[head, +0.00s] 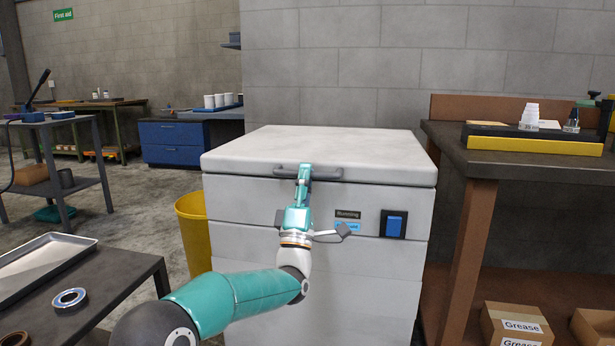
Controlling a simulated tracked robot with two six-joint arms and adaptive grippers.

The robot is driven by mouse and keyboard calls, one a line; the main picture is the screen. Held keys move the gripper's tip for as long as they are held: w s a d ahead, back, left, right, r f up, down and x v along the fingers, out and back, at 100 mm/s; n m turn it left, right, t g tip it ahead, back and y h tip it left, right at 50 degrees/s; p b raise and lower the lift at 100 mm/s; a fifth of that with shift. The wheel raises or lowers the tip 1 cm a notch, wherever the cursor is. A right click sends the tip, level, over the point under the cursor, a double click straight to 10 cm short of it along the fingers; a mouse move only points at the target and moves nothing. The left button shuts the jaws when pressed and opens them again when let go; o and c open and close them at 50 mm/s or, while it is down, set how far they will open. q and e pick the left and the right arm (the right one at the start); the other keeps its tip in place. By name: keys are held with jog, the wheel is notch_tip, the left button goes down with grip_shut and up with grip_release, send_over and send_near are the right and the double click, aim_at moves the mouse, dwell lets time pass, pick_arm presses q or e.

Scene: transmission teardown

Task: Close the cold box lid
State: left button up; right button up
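The cold box (330,265) is a large white chest in the middle of the head view. Its lid (325,150) lies flat on top, with only a thin dark seam along the front edge. A dark bar handle (328,176) runs along the lid's front. My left gripper (304,172) is at the left part of this handle, pointing up and away from me. Its fingertips overlap the handle, and I cannot tell whether they grip it or only touch it. My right gripper is not in view.
A blue switch (394,225) and a small display (348,214) are on the box front. A yellow bin (192,232) stands left of the box. A dark table with a metal tray (42,262) is at left front. A workbench (520,160) stands close on the right, with Grease cartons (517,325) below.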

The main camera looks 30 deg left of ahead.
pick_arm(q)
jog(key=shift+o, duration=0.5)
jog(key=shift+w+f+h, duration=0.2)
jog(key=shift+f+h, duration=0.1)
jog(key=shift+f, duration=0.25)
jog(key=shift+r, duration=0.1)
jog(key=shift+s, duration=0.1)
jog(key=v, duration=1.2)
jog(key=shift+r, duration=0.1)
